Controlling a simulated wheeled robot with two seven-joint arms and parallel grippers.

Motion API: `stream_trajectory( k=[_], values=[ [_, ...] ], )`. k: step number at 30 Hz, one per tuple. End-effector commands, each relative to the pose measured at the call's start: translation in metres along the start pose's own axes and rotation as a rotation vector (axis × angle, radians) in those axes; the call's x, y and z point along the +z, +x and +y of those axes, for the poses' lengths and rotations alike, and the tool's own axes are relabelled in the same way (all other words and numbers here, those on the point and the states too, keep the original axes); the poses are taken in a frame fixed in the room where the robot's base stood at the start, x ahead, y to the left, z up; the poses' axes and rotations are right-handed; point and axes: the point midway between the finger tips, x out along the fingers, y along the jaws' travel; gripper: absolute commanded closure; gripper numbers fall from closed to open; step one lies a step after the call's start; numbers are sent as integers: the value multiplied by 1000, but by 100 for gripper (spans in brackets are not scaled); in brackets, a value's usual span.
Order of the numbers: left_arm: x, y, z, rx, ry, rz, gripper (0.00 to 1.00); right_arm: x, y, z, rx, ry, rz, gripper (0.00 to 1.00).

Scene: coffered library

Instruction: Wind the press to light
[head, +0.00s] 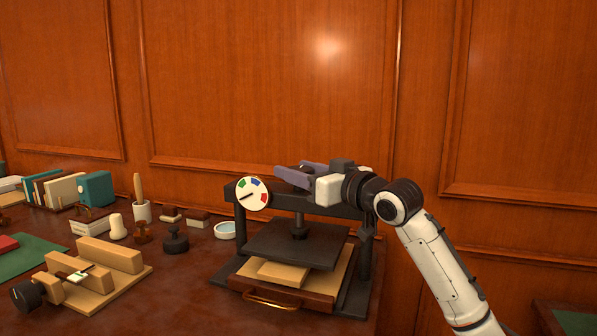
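The dark press (364,262) stands on the table. Its round white dial (252,193) has green, blue and red marks, and a dark needle that points left and slightly down. The flat platen (290,243) hangs on the screw (299,226) above a pale block (283,273) on a wooden tray (262,297) with a brass handle. My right gripper (300,176) reaches in from the right to the top of the press, above the screw. Its purple-grey fingers overlap whatever tops the screw, so I cannot tell whether they grip it. My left gripper is out of view.
Left of the press are a wooden jig (110,255) with a dark knob, a black stamp (174,239), a small round dish (225,230) and a brush pot (142,211). Books (65,190) stand farther back. A panelled wall closes the rear.

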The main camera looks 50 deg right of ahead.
Motion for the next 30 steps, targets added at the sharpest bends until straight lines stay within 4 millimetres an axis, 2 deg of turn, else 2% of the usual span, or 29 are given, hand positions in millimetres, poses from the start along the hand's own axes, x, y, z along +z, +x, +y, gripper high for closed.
stream_trajectory(
  k=[8,21,30],
  values=[
    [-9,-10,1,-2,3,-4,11,-2,1,-1,48,1,-5,76],
    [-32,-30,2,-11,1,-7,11,0,1,0,304,7,-7,76],
    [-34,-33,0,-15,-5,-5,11,2,0,1,415,4,-6,76]
  ],
)
